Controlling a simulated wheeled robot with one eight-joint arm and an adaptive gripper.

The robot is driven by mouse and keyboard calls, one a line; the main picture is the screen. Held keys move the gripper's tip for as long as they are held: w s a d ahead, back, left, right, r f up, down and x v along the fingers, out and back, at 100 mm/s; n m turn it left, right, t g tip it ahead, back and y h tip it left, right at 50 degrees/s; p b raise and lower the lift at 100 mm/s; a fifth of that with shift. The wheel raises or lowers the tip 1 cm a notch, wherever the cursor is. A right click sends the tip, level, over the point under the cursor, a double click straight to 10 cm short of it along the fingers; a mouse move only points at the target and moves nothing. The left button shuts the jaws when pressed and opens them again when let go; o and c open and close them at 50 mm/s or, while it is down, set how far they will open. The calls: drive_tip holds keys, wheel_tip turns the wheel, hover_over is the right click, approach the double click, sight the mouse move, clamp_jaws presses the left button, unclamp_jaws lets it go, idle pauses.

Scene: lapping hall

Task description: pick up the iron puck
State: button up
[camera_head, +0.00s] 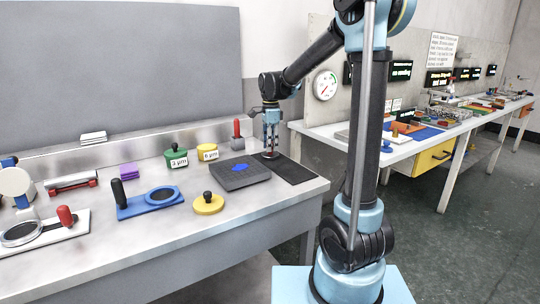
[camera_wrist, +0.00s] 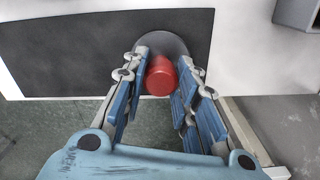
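In the wrist view, a dark grey disc (camera_wrist: 165,44) with a red knob (camera_wrist: 160,77) stands between my gripper's fingers; I take it for the iron puck. The fingers of my gripper (camera_wrist: 164,60) flank the knob closely on both sides. Whether they press on it, the frame does not show. In the head view, my gripper (camera_head: 271,148) points straight down over the dark mat (camera_head: 296,172) at the table's right end. The puck (camera_head: 270,155) shows there as a small disc below the fingertips, its knob mostly hidden. I cannot tell whether it touches the mat.
Left of the mat lie a dark grey plate (camera_head: 232,178) with a blue mark and a yellow disc (camera_head: 208,206) with a black knob. Behind are a green tin (camera_head: 176,158), a yellow tin (camera_head: 207,153) and a red handle (camera_head: 238,136). A second bench (camera_head: 385,150) stands to the right.

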clamp_jaws()
drive_tip(key=shift+r, duration=0.15)
wheel_tip(320, 180, up, 10)
drive_tip(key=shift+f, duration=0.1)
drive_tip(key=shift+o, duration=1.5)
unclamp_jaws()
drive_tip(key=c, duration=0.4)
